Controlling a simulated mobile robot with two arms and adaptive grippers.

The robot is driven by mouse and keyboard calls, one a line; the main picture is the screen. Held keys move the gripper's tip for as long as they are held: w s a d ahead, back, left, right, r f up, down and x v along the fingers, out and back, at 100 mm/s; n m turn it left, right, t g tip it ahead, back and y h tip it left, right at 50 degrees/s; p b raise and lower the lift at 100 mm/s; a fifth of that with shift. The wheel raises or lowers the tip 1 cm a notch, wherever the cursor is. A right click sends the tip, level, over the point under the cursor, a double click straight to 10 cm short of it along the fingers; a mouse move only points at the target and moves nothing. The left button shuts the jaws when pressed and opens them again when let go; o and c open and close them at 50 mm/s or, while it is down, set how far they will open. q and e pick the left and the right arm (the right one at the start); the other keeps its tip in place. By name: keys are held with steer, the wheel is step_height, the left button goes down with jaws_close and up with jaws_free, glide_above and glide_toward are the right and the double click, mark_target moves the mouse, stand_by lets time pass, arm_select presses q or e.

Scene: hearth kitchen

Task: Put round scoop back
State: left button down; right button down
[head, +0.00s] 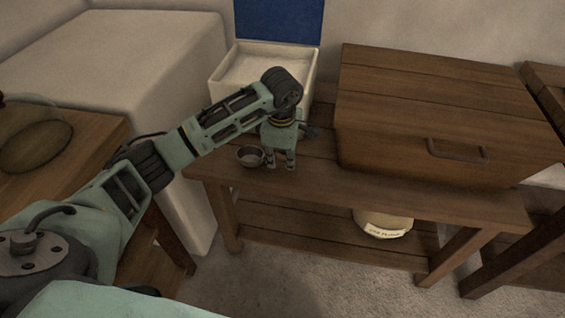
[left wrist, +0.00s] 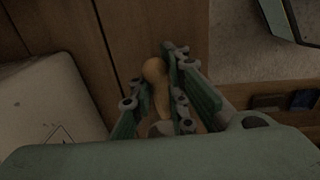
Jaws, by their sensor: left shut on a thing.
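The round scoop (head: 250,156) shows in the head view as a small grey metal bowl at the left end of the wooden bench, just left of my left gripper (head: 280,160). The gripper points down over the bench top and is shut on the scoop. In the left wrist view, the scoop's pale wooden handle (left wrist: 155,72) with a rounded end lies between the fingers. Part of the scoop is hidden there by the gripper. I cannot tell whether the bowl touches the bench. My right gripper is not in view.
A white box (head: 222,92) with a raised blue lid (head: 280,18) stands behind the gripper. A large wooden box (head: 440,105) with a handle fills the bench's right. A labelled container (head: 383,223) is on the lower shelf. A glass dome (head: 32,138) stands at left.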

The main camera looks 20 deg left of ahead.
arm_select(q)
steer(key=shift+f, duration=0.9)
steer(key=c, duration=2.2)
jaws_free()
steer(key=o, duration=0.5)
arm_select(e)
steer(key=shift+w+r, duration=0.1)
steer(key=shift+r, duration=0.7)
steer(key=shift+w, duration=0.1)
